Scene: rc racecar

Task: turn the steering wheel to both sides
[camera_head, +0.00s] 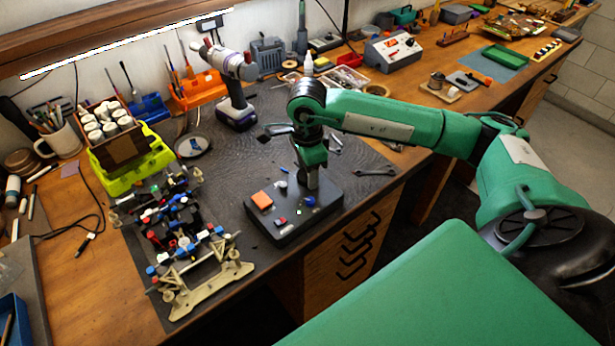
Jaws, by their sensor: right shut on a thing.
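A flat black control box (262,226) lies on the dark mat near the table's front edge. It carries an orange block and small red and blue parts on top. My right gripper (311,184) points down onto the far right part of this box. Its fingers are shut on a small part there, which I take for the steering wheel; the fingers hide it, so its turn angle cannot be read. The racecar chassis (208,272), with beige frame parts and red, blue and black pieces, lies left of the box. My left gripper is not in view.
A cordless drill (234,105) stands behind the box. A lime-green tray (131,176) with white bottles is at the left. Wrenches (376,171) lie right of my right gripper. The mat between chassis and box is mostly clear.

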